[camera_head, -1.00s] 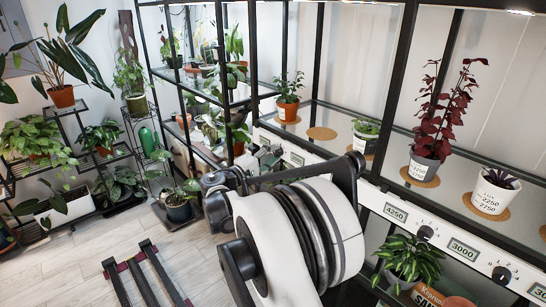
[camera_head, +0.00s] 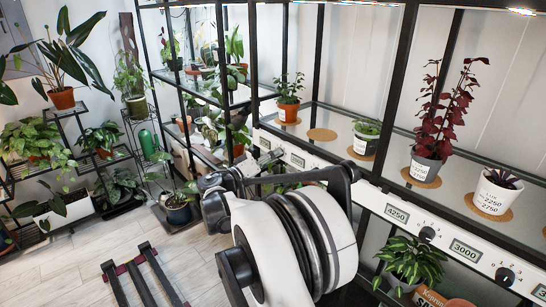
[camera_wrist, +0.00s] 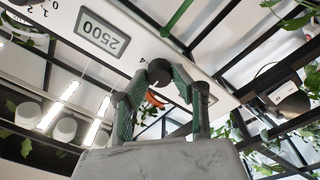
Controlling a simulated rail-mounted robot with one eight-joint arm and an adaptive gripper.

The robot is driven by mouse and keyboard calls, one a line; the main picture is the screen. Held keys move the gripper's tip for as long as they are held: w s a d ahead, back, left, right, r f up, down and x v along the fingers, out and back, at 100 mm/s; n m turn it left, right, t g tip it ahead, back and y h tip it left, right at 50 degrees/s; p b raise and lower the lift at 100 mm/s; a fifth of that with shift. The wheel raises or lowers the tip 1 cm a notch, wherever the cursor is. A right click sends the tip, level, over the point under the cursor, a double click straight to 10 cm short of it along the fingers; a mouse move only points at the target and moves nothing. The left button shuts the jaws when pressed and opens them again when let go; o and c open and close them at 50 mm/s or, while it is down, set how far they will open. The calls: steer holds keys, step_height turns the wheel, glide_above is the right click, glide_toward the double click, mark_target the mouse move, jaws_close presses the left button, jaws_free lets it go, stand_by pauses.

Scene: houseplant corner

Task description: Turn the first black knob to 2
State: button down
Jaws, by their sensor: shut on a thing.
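In the wrist view, my gripper (camera_wrist: 157,84) has its two green-grey fingers closed on either side of a dark round knob (camera_wrist: 159,66) on the white panel. The fingers hide much of the knob, and its pointer and setting cannot be read. A display (camera_wrist: 101,32) reading 2500, upside down in this view, is beside it on the panel. In the head view, my gripper (camera_head: 266,164) is small and partly hidden at the left part of the white panel (camera_head: 335,172), behind my arm.
Other black knobs (camera_head: 427,233) and (camera_head: 505,276) sit farther right on the panel, with displays reading 4250 (camera_head: 397,213) and 3000 (camera_head: 465,250). Potted plants stand on the glass shelf (camera_head: 340,121) above. Leafy plants (camera_head: 411,262) crowd below. Black frame posts (camera_head: 391,90) rise nearby.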

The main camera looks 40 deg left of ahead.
steer(key=shift+m, duration=0.3)
steer(key=c, duration=1.4)
jaws_free()
steer(key=shift+c, duration=0.2)
steer(key=shift+s, duration=0.1)
steer(key=s+a+f, duration=0.1)
steer(key=s, duration=1)
steer(key=shift+s+a, duration=0.35)
steer(key=shift+a, duration=0.05)
